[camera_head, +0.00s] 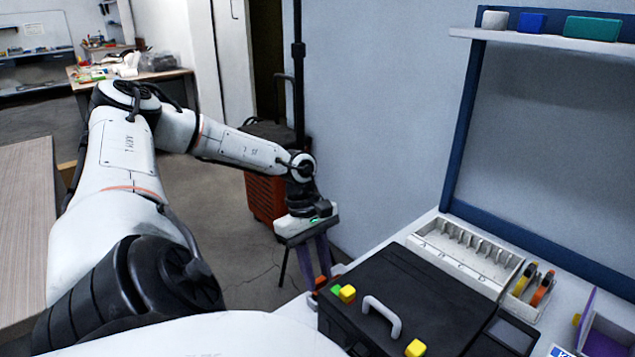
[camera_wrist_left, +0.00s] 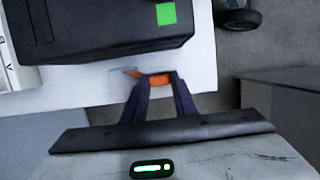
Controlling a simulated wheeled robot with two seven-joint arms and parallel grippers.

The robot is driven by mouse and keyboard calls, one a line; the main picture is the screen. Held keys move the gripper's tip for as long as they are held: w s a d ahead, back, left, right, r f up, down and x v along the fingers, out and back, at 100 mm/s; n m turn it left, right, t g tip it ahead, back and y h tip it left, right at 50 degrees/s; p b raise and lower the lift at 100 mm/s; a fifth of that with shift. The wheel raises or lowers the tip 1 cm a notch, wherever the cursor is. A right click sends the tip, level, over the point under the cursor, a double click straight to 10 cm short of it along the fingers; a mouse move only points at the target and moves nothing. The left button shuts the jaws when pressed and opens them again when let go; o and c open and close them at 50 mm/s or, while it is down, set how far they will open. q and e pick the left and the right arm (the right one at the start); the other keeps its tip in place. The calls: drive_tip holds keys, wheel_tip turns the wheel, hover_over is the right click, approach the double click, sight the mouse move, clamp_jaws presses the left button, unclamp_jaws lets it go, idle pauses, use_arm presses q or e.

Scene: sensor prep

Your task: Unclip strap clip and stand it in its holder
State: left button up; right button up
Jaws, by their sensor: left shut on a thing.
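An orange piece, apparently the strap clip (camera_wrist_left: 159,79), sits between the fingertips of my left gripper (camera_wrist_left: 158,84) at the edge of the white tabletop in the wrist view. The left gripper (camera_head: 325,272) is shut on it, fingers pointing down beside the black case in the head view. There the clip shows only as a small reddish-orange bit (camera_head: 321,283), partly hidden by the fingers. I cannot tell whether it is still fastened to anything. A white slotted rack (camera_head: 465,255), possibly the holder, stands behind the case. My right gripper is not in view.
The black case (camera_head: 410,295) with a grey handle and yellow and green blocks fills the near table. A blue-framed shelf (camera_head: 540,30) is above. A red cabinet (camera_head: 265,198) stands beyond the gripper.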

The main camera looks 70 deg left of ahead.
use_arm(q)
drive_tip(key=shift+f, duration=0.35)
idle(0.7)
drive_tip(key=o, duration=1.3)
drive_tip(key=shift+r, duration=0.15)
drive_tip(key=shift+r+p, duration=2.85)
drive_tip(key=shift+r, duration=0.5)
